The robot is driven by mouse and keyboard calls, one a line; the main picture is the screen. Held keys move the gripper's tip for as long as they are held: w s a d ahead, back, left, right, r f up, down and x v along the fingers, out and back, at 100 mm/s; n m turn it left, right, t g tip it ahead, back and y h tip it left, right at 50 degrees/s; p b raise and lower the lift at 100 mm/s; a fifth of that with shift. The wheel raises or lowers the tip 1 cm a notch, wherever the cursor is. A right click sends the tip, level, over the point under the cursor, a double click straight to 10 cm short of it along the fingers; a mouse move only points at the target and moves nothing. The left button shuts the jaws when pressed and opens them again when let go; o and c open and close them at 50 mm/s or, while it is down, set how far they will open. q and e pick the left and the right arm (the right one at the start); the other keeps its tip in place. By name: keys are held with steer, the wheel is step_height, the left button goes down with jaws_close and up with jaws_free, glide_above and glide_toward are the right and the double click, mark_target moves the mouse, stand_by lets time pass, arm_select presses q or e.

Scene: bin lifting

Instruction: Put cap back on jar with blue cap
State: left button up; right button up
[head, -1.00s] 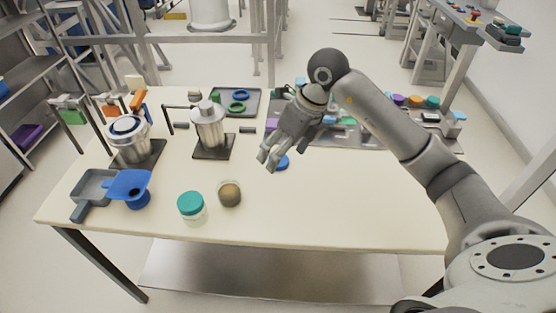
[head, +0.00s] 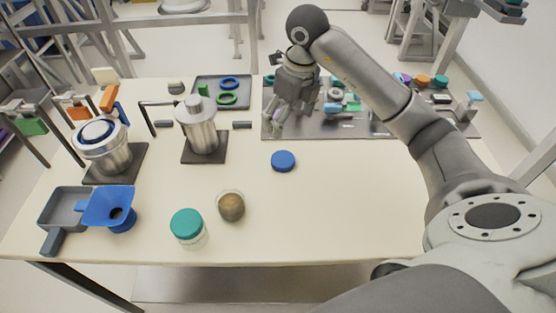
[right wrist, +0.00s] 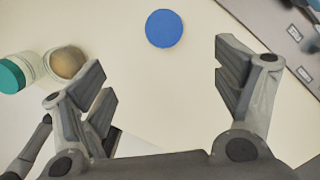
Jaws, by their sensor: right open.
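The blue cap (head: 283,161) lies flat on the table, right of the jars. It also shows in the right wrist view (right wrist: 164,28), beyond the open fingers and apart from them. An uncapped jar with brown contents (head: 231,207) stands near the table's front edge; it also shows in the right wrist view (right wrist: 67,63). A jar with a teal cap (head: 187,228) stands just left of it. My right gripper (head: 277,124) is open and empty, above the table behind the blue cap in the head view. My left gripper is in neither view.
A blue funnel (head: 109,208) and grey scoop tray (head: 62,210) sit at the left front. Two metal canisters (head: 103,153) (head: 197,128) stand behind them. A dark tray (head: 222,104) and a grey mat (head: 345,130) with small parts lie at the back. The front right table is clear.

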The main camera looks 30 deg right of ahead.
step_height(320, 180, down, 5)
steer(key=b, duration=0.4)
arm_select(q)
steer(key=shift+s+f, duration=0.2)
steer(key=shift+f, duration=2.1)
arm_select(e)
glide_above(283, 159)
steer(key=s, duration=0.1)
steer(key=shift+f, duration=2.8)
steer(key=shift+a, duration=0.1)
steer(key=f, duration=0.1)
steer(key=f+p, duration=0.1)
steer(key=f, duration=0.2)
steer(key=shift+w+p, duration=0.35)
steer(key=shift+w+d+f, duration=0.1)
steer(key=shift+d+f, duration=0.1)
steer(key=shift+f, duration=0.35)
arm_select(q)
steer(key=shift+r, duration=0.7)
arm_select(e)
steer(key=shift+c, duration=0.4)
